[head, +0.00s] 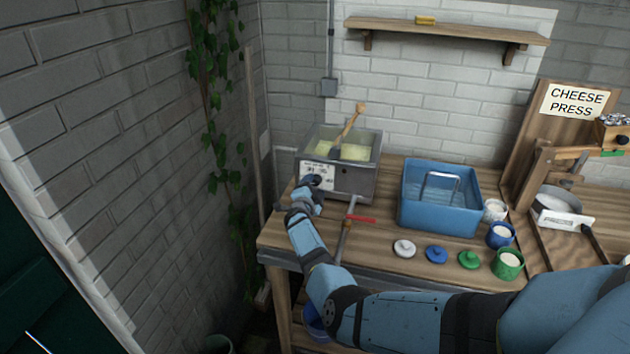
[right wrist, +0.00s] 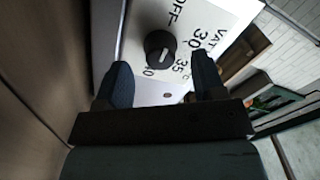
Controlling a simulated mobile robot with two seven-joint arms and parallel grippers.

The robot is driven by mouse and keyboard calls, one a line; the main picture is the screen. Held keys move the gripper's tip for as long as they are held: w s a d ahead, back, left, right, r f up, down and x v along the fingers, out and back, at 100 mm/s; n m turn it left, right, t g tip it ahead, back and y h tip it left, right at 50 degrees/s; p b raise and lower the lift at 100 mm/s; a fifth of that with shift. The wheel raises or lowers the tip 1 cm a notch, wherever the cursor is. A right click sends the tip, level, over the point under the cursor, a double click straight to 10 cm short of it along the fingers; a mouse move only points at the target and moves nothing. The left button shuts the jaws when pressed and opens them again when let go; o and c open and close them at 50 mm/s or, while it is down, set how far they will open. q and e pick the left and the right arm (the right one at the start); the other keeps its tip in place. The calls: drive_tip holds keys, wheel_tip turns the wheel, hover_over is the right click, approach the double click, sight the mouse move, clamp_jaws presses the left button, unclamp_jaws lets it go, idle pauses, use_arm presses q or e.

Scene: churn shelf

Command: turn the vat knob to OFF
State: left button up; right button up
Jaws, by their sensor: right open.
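The metal vat (head: 358,181) stands at the table's left end, with pale yellow contents and a wooden-handled tool in it. Its white dial plate (head: 317,170) is on the front. In the right wrist view the black knob (right wrist: 158,44) sits on the plate (right wrist: 215,18), which reads OFF, VAT, 30, 35 and 40. The knob's white mark points away from OFF, toward the 35 and 40 side. My right gripper (right wrist: 160,76) is open and faces the knob, its fingers apart on either side and short of it. In the head view my right gripper (head: 307,184) covers the knob. My left gripper is out of view.
A tap with a red handle (head: 361,219) juts out below the vat. A blue basin (head: 416,211), several lids and small pots stand to the right. The cheese press (head: 535,190) is farther right. A brick wall (head: 130,130) is close on the left.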

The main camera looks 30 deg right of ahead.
drive_tip(key=p+v, duration=0.2)
drive_tip(key=v, duration=0.3)
drive_tip(key=p+v, duration=0.3)
drive_tip(key=v, duration=0.2)
drive_tip(key=shift+s+a+r+p, duration=0.1)
drive_tip(key=shift+s+r+p, duration=0.1)
drive_tip(key=shift+p, duration=0.1)
drive_tip(key=shift+s+a, duration=0.2)
drive_tip(key=shift+a, duration=0.05)
drive_tip(key=shift+s+a, duration=0.1)
drive_tip(key=shift+a, duration=0.05)
drive_tip(key=shift+f, duration=0.1)
